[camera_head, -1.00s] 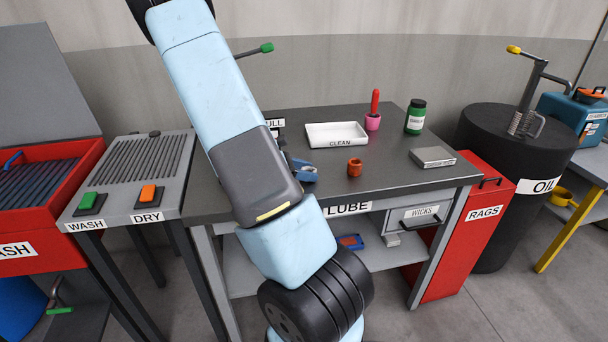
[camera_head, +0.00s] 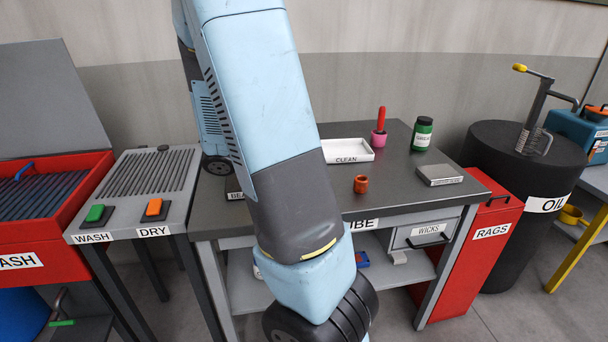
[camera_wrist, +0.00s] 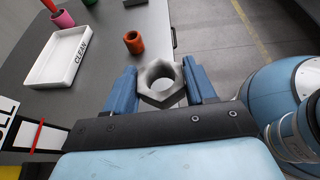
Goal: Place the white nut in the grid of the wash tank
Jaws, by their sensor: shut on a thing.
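The white nut (camera_wrist: 161,84) shows in the wrist view, a pale hexagonal ring between the two blue fingers of my gripper (camera_wrist: 162,88). My gripper is shut on it, and the nut is held over the lube table's edge. In the head view my arm hides the gripper and the nut. The red wash tank (camera_head: 48,225) stands at the far left with its lid up. Its dark slatted grid (camera_head: 45,192) lies inside the top, and only its right part is in view.
The grey wash/dry stand (camera_head: 150,175) has a green button (camera_head: 95,213) and an orange button (camera_head: 154,207). On the lube table (camera_head: 400,200) are a white CLEAN tray (camera_head: 345,159), an orange cup-like part (camera_head: 361,185), a green jar (camera_head: 422,133) and a grey block (camera_head: 440,175).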

